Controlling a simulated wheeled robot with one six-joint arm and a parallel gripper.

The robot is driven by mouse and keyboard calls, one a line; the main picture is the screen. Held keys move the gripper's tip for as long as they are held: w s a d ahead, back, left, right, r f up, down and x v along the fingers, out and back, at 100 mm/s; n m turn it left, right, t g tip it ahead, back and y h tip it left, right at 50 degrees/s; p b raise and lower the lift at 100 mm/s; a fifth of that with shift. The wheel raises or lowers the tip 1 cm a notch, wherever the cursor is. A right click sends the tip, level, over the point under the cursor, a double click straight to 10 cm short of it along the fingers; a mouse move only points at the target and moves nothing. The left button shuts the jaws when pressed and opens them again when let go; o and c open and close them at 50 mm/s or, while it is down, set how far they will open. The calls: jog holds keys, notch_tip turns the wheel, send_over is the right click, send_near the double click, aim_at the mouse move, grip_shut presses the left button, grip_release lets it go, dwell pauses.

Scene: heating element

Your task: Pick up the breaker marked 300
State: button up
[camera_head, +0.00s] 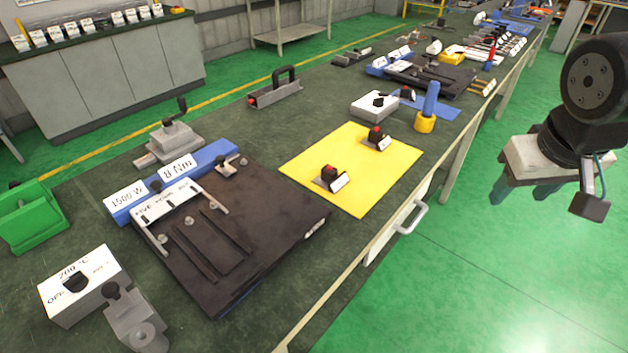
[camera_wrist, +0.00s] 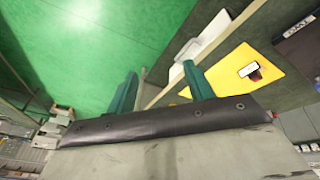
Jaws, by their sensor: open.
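Two small breakers with black bodies, red tops and white labels sit on a yellow mat (camera_head: 310,165) on the workbench. One is the nearer breaker (camera_head: 331,178); the other is the farther breaker (camera_head: 377,138). Their labels are too small to read, so I cannot tell which is marked 300. My gripper (camera_head: 522,194) is open and empty, off the bench's right side above the green floor, apart from both. In the wrist view my gripper's teal fingers (camera_wrist: 160,85) are spread; one breaker (camera_wrist: 253,73) shows on the mat beyond them.
A dark plate fixture (camera_head: 270,225) with blue bars stands left of the mat. A white box with a black knob (camera_head: 373,105) and a blue-and-yellow upright tool (camera_head: 427,108) stand behind it. A drawer handle (camera_head: 411,217) sticks out at the bench's front.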

aim_at(335, 172)
jog(key=w+a+f+n+t+y, duration=0.1)
jog(key=w+a+f+n+t, duration=0.15)
jog(key=w, duration=0.65)
jog(key=w+a+f+n+t+y, duration=0.1)
jog(key=w+a+f+n+t, duration=0.2)
jog(key=w, duration=0.7)
jog(key=w+a+f+n+y, duration=0.1)
jog(key=a+f+y, duration=0.2)
jog(key=a, duration=0.2)
jog(key=w+a+f+n+g+y, duration=0.1)
jog(key=a+f+y, duration=0.1)
jog(key=a+f, duration=0.2)
jog(key=w+a+f+n+y, duration=0.1)
jog(key=a+f+n+y, duration=0.1)
jog(key=a, duration=0.4)
jog(key=shift+a+f+y, duration=0.35)
jog(key=shift+f+y, duration=0.45)
jog(key=shift+f, duration=0.1)
jog(key=shift+a+f+g, duration=0.15)
jog(key=shift+a+g, duration=0.1)
jog(key=shift+a, duration=0.1)
jog(key=x, duration=0.7)
jog(key=shift+a, duration=0.45)
jog(key=c, duration=1.1)
